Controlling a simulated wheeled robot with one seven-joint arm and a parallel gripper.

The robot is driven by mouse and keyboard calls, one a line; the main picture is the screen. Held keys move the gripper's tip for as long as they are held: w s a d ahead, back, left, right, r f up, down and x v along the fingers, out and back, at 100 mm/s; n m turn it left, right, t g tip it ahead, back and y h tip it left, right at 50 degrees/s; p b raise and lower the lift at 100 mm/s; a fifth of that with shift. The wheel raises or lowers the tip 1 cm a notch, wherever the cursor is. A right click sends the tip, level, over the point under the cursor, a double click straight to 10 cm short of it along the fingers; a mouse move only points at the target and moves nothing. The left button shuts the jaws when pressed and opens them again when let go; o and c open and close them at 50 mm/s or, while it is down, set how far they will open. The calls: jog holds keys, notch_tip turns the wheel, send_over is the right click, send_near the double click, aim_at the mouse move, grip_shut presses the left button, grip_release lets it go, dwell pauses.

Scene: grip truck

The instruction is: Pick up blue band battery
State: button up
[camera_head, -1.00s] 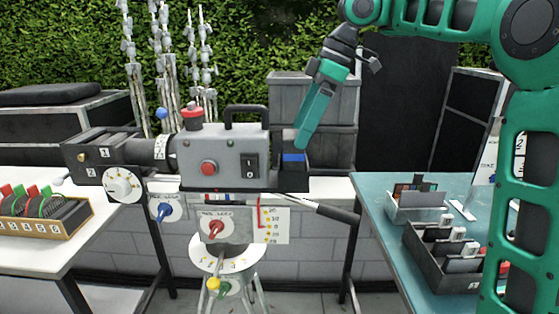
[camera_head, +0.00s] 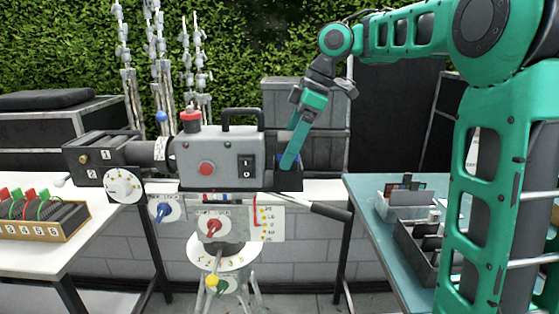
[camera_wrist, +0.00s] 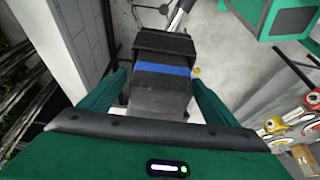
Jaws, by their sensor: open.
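The blue band battery (camera_wrist: 165,70) shows in the wrist view as a dark block with a blue stripe across it. It sits upright in a dark holder (camera_head: 287,180) at the right end of the grey camera body (camera_head: 220,155). My gripper (camera_wrist: 160,82) is open, with one finger on each side of the battery. I cannot tell whether the fingers touch it. In the head view my gripper (camera_head: 288,162) reaches down to the holder, and a finger hides most of the battery there.
The camera body stands on a tripod between a white table (camera_head: 50,265) at left and a teal table (camera_head: 365,205) at right. The teal table bears a dark divided box (camera_head: 412,245) and a grey tray. A handle bar (camera_head: 315,209) juts out below the holder.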

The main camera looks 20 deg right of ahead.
jog(key=shift+a+f, duration=0.1)
jog(key=c, duration=1.5)
